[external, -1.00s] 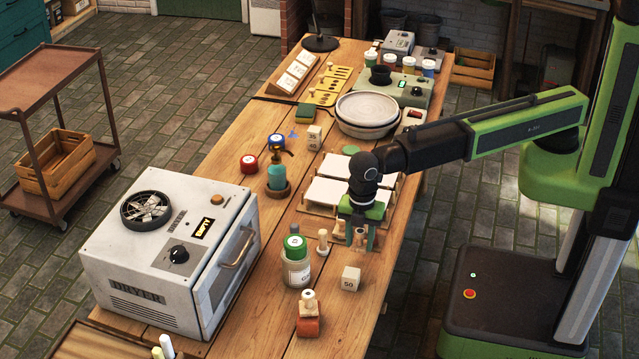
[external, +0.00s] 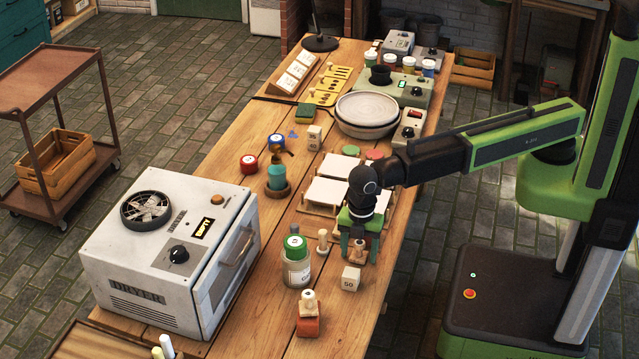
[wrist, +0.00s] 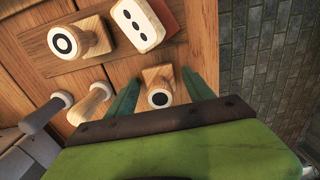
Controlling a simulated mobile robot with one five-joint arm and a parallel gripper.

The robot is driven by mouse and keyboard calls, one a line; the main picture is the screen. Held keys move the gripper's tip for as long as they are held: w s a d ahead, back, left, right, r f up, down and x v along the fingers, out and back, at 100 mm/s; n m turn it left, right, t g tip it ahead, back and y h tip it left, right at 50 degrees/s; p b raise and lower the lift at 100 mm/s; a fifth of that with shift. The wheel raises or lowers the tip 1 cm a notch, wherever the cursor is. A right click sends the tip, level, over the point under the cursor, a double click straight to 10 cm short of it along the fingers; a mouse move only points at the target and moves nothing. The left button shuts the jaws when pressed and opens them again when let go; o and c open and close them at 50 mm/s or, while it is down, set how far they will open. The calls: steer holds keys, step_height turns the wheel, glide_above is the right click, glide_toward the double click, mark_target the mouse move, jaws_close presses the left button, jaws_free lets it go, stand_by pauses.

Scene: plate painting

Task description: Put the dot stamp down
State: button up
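My gripper (external: 358,252) is low over the right side of the wooden table, with its green fingers pointing down. The dot stamp (wrist: 157,75), a small wooden stamp with a black dot on its end, stands between the fingers in the wrist view. The fingers are apart, with a visible gap on either side of the stamp. In the external view the stamp (external: 357,253) shows low between the fingers, close to the tabletop. The wrist view also shows a ring-marked stamp (wrist: 78,40) on a wooden board (wrist: 45,67), and a three-dot block (wrist: 137,24).
Pale tiles (external: 330,190) lie behind my gripper. A stamp on an orange base (external: 309,321) is near the front. The table's edge is close on the right.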

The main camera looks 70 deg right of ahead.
mark_target(359, 243)
step_height(359, 243, up, 13)
steer(key=p, duration=1.2)
steer(key=shift+f+p, duration=0.2)
steer(key=shift+p, duration=0.1)
steer(key=shift+f, duration=0.1)
steer(key=w+d+m, duration=0.3)
steer(key=d+m, duration=0.1)
steer(key=d, duration=0.6)
steer(key=w+d+m, duration=0.2)
steer(key=d+m, duration=0.1)
steer(key=d, duration=0.7)
steer(key=s+d+m, duration=0.2)
steer(key=d+m, duration=0.9)
steer(key=d, duration=1.5)
steer(key=shift+d, duration=0.1)
